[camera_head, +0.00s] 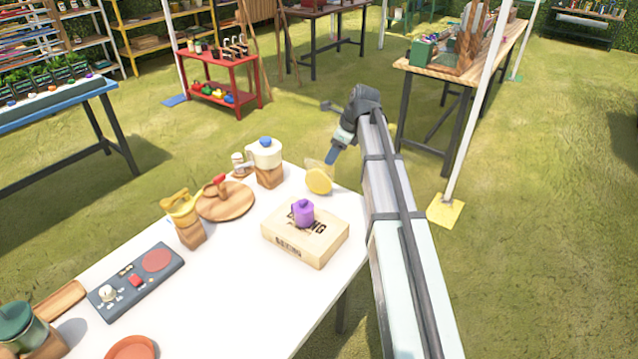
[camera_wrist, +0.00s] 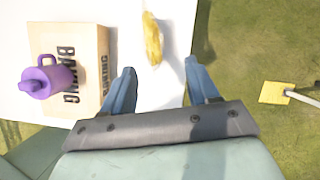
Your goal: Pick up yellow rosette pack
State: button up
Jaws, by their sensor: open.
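The yellow rosette pack (camera_head: 319,181) is at the far right corner of the white table, with a clear wrapper showing above it. In the wrist view the yellow rosette pack (camera_wrist: 152,40) lies ahead of the fingers, roughly centred between them. My gripper (camera_head: 331,157) is just above and beside it in the head view. Its two blue fingers (camera_wrist: 160,82) are apart in the wrist view, with only white table between them. I cannot tell the exact height of the fingers over the table.
A cardboard box (camera_head: 305,238) with a purple jug (camera_head: 303,212) on top stands close to the pack. A white pitcher (camera_head: 265,158) on a wooden block and a round board (camera_head: 225,202) are to the left. The white table (camera_head: 230,285) ends just beyond the pack.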

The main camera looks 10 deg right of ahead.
aim_at(317, 178)
jog(key=shift+s+a+r, duration=0.25)
jog(key=shift+a+r, duration=0.15)
jog(key=shift+a, duration=0.25)
jog(key=x, duration=0.8)
jog(key=shift+s+f, duration=0.1)
jog(key=shift+f, duration=0.05)
jog(key=shift+x, duration=2.6)
jog(key=shift+d+f, duration=0.1)
jog(key=shift+d, duration=0.1)
jog(key=c, duration=1)
